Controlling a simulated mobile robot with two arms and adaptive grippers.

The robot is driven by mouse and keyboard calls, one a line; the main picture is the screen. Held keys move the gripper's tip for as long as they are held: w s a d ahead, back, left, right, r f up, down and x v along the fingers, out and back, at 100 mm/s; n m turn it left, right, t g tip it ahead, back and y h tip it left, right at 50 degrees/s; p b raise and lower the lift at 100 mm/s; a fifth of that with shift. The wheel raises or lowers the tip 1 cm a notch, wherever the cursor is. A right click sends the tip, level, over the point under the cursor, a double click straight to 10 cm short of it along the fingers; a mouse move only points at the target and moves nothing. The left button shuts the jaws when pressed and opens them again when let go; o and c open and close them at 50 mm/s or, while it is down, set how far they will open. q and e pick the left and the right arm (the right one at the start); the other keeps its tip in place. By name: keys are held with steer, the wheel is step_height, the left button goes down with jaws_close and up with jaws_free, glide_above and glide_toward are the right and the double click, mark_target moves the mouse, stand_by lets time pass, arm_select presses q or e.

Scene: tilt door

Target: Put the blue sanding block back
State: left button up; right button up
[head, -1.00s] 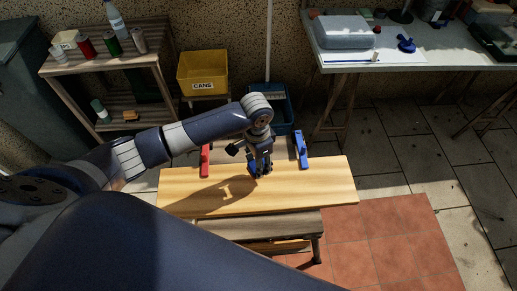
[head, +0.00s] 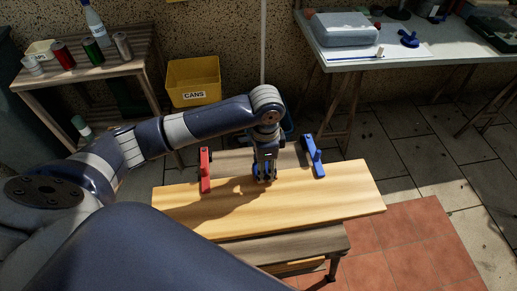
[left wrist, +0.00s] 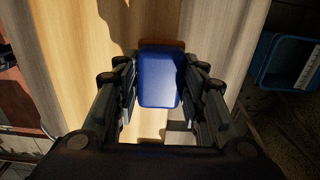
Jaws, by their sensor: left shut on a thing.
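The blue sanding block (left wrist: 159,78) is between the fingers of my left gripper (left wrist: 160,100) in the left wrist view, over the light wooden board. A brown edge shows at its far end. In the head view my left gripper (head: 264,178) points down at the board (head: 330,195), near its back edge, and mostly hides the block. The gripper is shut on the block. I cannot tell whether the block touches the board. My right gripper is not in view.
A red clamp (head: 205,170) and a blue clamp (head: 314,157) stand at the board's back edge, either side of the gripper. A yellow CANS bin (head: 193,82), a shelf with cans (head: 75,80) and a table with a grey case (head: 342,30) stand behind. A blue bin (left wrist: 288,62) is partly hidden.

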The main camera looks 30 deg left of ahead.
arm_select(q)
steer(key=w+a, duration=0.4)
steer(key=w, duration=0.1)
steer(key=w+a+f, duration=0.1)
steer(key=w+a, duration=0.1)
steer(key=shift+w, duration=0.4)
step_height(320, 180, down, 3)
steer(key=shift+w+a+f+p, duration=0.1)
steer(key=shift+p, duration=0.25)
steer(key=shift+f, duration=0.15)
steer(key=shift+f, duration=0.15)
steer(key=o, duration=0.9)
steer(key=shift+o, duration=0.2)
steer(key=shift+r, duration=0.2)
step_height(320, 180, up, 12)
